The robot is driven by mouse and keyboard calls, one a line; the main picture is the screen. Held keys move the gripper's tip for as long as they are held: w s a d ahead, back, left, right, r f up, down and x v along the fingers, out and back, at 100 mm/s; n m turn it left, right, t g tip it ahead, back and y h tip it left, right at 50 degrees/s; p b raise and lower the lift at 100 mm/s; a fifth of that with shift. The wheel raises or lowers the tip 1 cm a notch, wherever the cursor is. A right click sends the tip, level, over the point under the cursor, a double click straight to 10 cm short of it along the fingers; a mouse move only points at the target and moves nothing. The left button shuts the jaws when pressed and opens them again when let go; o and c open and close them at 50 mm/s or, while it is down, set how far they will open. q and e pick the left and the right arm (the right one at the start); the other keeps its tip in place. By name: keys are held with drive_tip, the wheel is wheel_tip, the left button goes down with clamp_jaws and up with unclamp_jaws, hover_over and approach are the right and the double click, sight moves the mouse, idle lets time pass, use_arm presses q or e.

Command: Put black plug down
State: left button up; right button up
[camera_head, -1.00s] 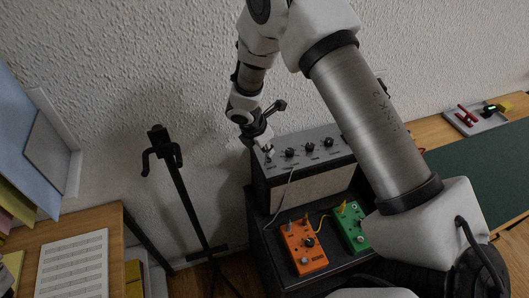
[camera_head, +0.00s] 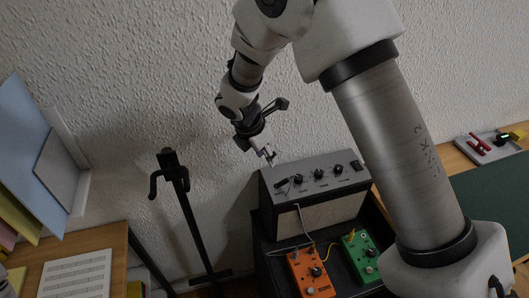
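A small dark piece that looks like the black plug (camera_head: 283,184) lies on the top panel of the grey guitar amplifier (camera_head: 333,205), at the left end beside the knobs. A thin pale cable (camera_head: 300,222) hangs down the amplifier's front towards the orange pedal (camera_head: 312,275). My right gripper (camera_head: 266,154) is above and behind the amplifier's left top corner. Its small fingertips look apart and empty, clear of the plug.
A green pedal (camera_head: 361,254) stands beside the orange one, joined by a yellow cable. A black stand (camera_head: 186,215) is left of the amplifier. A desk with a white sheet (camera_head: 76,275) is at lower left. A grey tray (camera_head: 489,147) sits far right.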

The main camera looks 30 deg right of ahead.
drive_tip(key=s+a+f+m+g+y, duration=0.1)
drive_tip(key=s+a+f+m+y, duration=0.1)
drive_tip(key=s+f+m, duration=0.5)
drive_tip(key=s+a+f+m+y, duration=0.25)
drive_tip(key=s+f, duration=0.25)
drive_tip(key=f, duration=0.5)
drive_tip(key=s+f+m, duration=0.4)
drive_tip(key=s+m, duration=0.1)
drive_tip(key=s, duration=0.3)
drive_tip(key=s+f+m, duration=0.4)
drive_tip(key=s+m, duration=0.2)
drive_tip(key=s, duration=0.2)
drive_tip(key=shift+d, duration=0.3)
